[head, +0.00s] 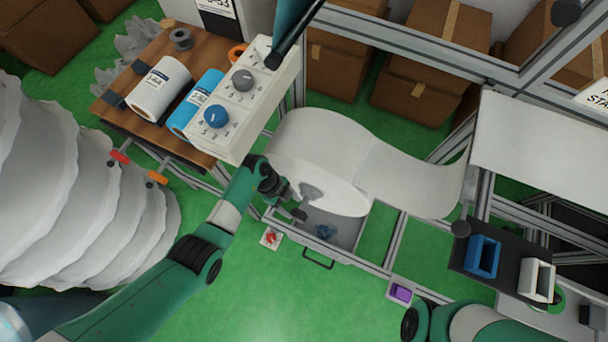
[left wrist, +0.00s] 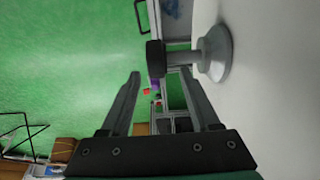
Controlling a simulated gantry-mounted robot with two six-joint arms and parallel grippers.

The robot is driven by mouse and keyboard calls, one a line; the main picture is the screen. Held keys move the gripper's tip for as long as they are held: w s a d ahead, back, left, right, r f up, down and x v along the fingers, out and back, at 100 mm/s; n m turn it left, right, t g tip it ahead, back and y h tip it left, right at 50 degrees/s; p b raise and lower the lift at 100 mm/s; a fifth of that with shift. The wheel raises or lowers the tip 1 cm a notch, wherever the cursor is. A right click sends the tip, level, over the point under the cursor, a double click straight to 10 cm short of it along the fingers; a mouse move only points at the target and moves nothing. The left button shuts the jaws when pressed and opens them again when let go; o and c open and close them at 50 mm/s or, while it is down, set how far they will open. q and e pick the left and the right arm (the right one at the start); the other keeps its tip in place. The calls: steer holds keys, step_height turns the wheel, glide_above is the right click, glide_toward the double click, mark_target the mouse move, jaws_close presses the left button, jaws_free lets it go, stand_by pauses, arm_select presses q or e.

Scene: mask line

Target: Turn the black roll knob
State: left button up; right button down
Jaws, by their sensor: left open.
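The black roll knob (left wrist: 155,58) shows in the left wrist view on a short grey shaft from a round grey hub (left wrist: 215,54) on the face of the white roll. In the head view the large white roll (head: 320,135) lies in the middle, with the hub (head: 311,192) on its near end. My left gripper (left wrist: 162,74) is open. The knob appears between its two fingertips, near their tips; I see no clear contact. In the head view my left wrist is close beside the hub and partly hides it. My right gripper is not in view.
A white panel with a grey knob (head: 242,79) and a blue knob (head: 216,116) stands left of the roll. A grey drawer (head: 343,240) sits below it. A red button (head: 270,238) and a purple switch (head: 401,293) are on the frame rail. Green floor is clear in front.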

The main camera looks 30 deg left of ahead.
mark_target(296, 213)
arm_select(q)
steer(key=b+x, duration=0.3)
steer(key=x, duration=0.2)
steer(key=b+x, duration=0.2)
steer(key=shift+s+d+f+b, duration=0.15)
steer(key=shift+s+f+b, duration=0.15)
steer(key=shift+s+b, duration=0.1)
steer(key=shift+w+r, duration=0.1)
steer(key=shift+c, duration=0.3)
jaws_close()
